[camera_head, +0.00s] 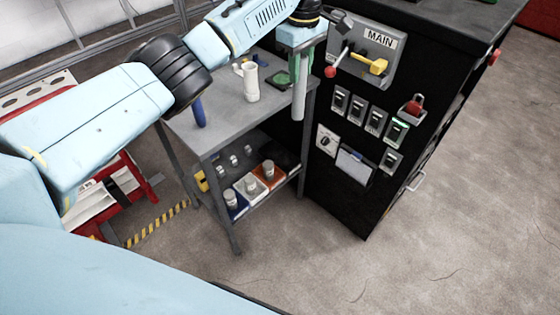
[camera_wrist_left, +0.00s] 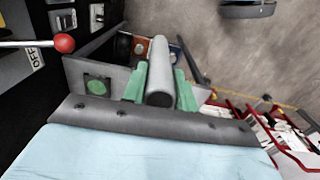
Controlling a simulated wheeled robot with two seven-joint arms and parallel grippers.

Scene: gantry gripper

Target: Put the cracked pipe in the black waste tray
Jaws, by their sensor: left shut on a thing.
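My left gripper (camera_head: 300,62) is shut on a plain grey pipe (camera_head: 299,98), which hangs upright in front of the black cabinet, beside the table's right edge. In the left wrist view the pipe (camera_wrist_left: 160,68) sits between the green finger pads of the gripper (camera_wrist_left: 161,88). No crack can be made out on its visible side. The black waste tray (camera_head: 291,162) appears to be the dark one at the right end of the lower shelf, partly hidden by the table leg. The pipe is above and apart from it. My right gripper is not in view.
A grey table (camera_head: 225,125) carries a white pipe fitting (camera_head: 251,82) and a blue upright thing (camera_head: 198,112). Blue, white and orange trays (camera_head: 264,172) with grey parts fill the lower shelf. The black cabinet (camera_head: 350,200) with switches and a red-knobbed lever (camera_head: 331,71) stands close right.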

